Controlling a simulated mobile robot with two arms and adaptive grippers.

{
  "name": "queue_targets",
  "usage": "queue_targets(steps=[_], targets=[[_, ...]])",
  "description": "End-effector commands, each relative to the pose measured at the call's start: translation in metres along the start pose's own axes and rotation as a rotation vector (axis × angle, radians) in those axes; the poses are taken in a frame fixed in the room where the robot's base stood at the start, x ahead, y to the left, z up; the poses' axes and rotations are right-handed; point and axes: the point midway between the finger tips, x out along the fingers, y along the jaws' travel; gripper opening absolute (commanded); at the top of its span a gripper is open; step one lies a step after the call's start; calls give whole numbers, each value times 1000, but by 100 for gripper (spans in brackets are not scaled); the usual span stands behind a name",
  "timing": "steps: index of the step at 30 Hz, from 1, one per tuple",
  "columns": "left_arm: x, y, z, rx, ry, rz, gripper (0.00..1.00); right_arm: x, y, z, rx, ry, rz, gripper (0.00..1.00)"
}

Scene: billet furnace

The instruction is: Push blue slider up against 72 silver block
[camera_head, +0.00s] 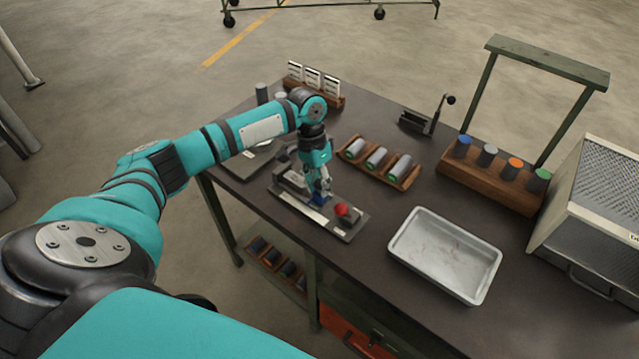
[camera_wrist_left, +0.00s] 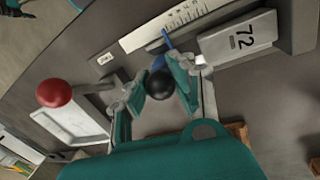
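The blue slider (camera_head: 319,198) sits on a dark gauge fixture (camera_head: 345,233) on the workbench, partly hidden by my left gripper (camera_head: 322,186). In the left wrist view, a blue part of the slider (camera_wrist_left: 168,42) shows beyond a black ball knob (camera_wrist_left: 160,84). My left gripper's fingers (camera_wrist_left: 158,75) stand close on both sides of this knob and look shut on it. The silver block marked 72 (camera_wrist_left: 240,38) lies beside the white scale, to the right of the slider with a gap between. In the head view the block (camera_head: 295,180) is left of the slider. My right gripper is out of view.
A red knob (camera_head: 341,209) stands on the fixture on the slider's other side. A wooden rack of cylinders (camera_head: 378,165) is behind it. A metal tray (camera_head: 445,255) lies to the right. Small cards (camera_head: 312,78) stand at the back.

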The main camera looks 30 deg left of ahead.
Motion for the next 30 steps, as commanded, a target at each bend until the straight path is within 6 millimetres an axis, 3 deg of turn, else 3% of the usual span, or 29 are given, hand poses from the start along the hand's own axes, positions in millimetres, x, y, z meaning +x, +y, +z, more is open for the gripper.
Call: queue_targets(steps=[4,14,21,30], targets=[[0,0,0,0,-1,-1,0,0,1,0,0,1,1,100],[0,-1,0,-1,0,0,0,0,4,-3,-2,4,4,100],[-8,-30,6,-5,1,0,0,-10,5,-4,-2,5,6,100],[-8,-34,6,-4,4,-2,0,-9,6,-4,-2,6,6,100]])
